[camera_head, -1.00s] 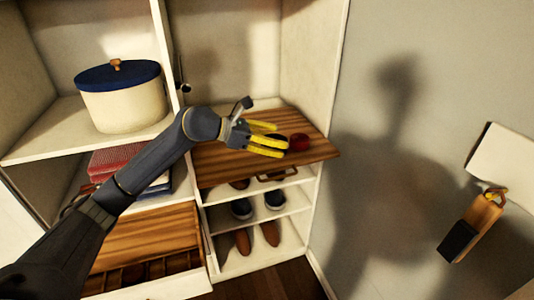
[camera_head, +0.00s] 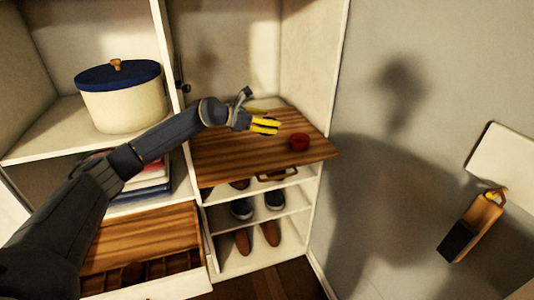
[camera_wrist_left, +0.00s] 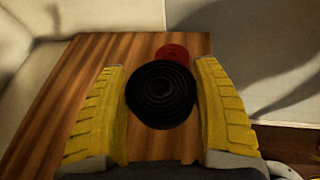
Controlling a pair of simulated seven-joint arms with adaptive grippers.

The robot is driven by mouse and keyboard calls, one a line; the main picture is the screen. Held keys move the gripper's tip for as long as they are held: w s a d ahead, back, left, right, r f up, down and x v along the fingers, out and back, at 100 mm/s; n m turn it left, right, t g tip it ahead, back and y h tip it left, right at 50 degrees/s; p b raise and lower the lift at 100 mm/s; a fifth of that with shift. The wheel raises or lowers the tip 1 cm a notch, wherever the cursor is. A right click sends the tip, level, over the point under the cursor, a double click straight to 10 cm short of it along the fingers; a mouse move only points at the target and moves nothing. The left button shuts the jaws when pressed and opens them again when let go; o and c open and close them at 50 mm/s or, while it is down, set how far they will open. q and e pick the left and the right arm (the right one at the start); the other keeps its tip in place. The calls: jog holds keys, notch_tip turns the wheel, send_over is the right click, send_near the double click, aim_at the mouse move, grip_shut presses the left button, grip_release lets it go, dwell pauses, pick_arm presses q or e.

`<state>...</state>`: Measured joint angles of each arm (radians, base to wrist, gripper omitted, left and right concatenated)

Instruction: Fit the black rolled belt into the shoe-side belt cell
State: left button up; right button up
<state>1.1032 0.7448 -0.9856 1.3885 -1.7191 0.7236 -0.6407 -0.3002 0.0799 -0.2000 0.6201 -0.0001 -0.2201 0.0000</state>
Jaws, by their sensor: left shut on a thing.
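The black rolled belt (camera_wrist_left: 160,95) is a round coil between the two yellow fingers of my left gripper in the left wrist view. My left gripper (camera_head: 265,125) is shut on it over the wooden board (camera_head: 225,150); in the head view only a dark bit shows between the fingers. The gap under the coil cannot be judged. An open drawer (camera_head: 150,233) at the lower left has dark wooden compartments (camera_head: 165,268) along its front; the shoes are to its right. A small round dark thing seems to lie in one compartment. My right gripper is not in view.
A red roll (camera_head: 299,141) lies on the board, right of my gripper. Shoes (camera_head: 257,205) stand on shelves below the board. A cream box with a blue lid (camera_head: 122,98) stands on the upper left shelf. A white divider (camera_head: 182,120) separates the sides.

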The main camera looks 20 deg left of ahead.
aim_at(267, 152)
pick_arm(q)
jog(key=shift+f, duration=4.8)
jog(key=o, duration=1.3)
jog(key=shift+f, duration=0.1)
jog(key=shift+f, duration=0.1)
jog(key=v, duration=1.6)
jog(key=shift+a, duration=0.15)
jog(key=shift+o, duration=0.5)
jog(key=shift+s+a+r, duration=0.3)
jog(key=shift+s+a, duration=0.05)
jog(key=shift+s, duration=0.05)
